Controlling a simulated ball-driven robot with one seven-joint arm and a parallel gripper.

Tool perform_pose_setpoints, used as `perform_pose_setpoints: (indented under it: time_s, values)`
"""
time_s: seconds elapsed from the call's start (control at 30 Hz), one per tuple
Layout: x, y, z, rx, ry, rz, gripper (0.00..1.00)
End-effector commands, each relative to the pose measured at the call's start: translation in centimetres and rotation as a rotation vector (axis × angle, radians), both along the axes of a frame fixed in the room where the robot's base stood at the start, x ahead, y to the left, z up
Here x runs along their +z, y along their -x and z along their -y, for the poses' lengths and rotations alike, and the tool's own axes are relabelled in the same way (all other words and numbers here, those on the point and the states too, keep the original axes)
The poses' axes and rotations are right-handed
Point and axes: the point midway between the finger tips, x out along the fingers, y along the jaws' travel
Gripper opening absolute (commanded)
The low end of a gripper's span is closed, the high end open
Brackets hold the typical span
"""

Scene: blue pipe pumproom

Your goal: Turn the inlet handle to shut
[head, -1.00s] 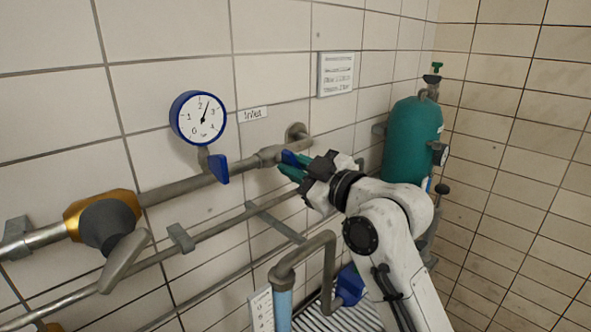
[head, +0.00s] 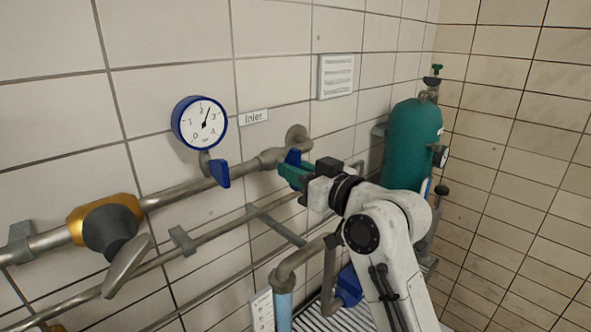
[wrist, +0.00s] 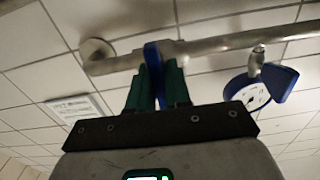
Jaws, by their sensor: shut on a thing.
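The inlet handle (head: 293,156) is a small blue lever on the grey wall pipe, right of and below the label "Inlet" (head: 253,117). My gripper (head: 291,172) reaches it from the right, and its green fingers are shut on the handle. In the wrist view the blue handle (wrist: 152,58) stands up between the two green fingers (wrist: 160,78), with its upper end at the pipe (wrist: 200,47). The fingers hide part of the handle in the head view.
A blue-rimmed gauge (head: 199,124) with its own blue lever (head: 220,173) is left of the handle. A grey lever on a brass valve (head: 128,265) is farther left. Thinner pipes (head: 200,243) run below. A green cylinder (head: 412,145) stands at the right.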

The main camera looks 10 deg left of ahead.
Motion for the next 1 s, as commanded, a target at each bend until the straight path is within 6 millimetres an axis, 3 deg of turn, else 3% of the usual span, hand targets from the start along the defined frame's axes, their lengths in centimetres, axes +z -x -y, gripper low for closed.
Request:
perform_pose_setpoints:
  time_s: [0.37,0.4,0.6,0.87,1.0]
  values:
    - [-0.1,0.0,0.0,0.001,-0.004,-0.008,0.00]
    - [-0.1,0.0,0.0,0.001,-0.004,-0.008,0.19]
    - [-0.1,0.0,0.0,0.000,-0.004,-0.006,0.38]
    - [-0.1,0.1,0.1,0.000,-0.004,-0.005,0.38]
    - [-0.2,0.7,1.1,-0.002,-0.005,-0.004,0.38]
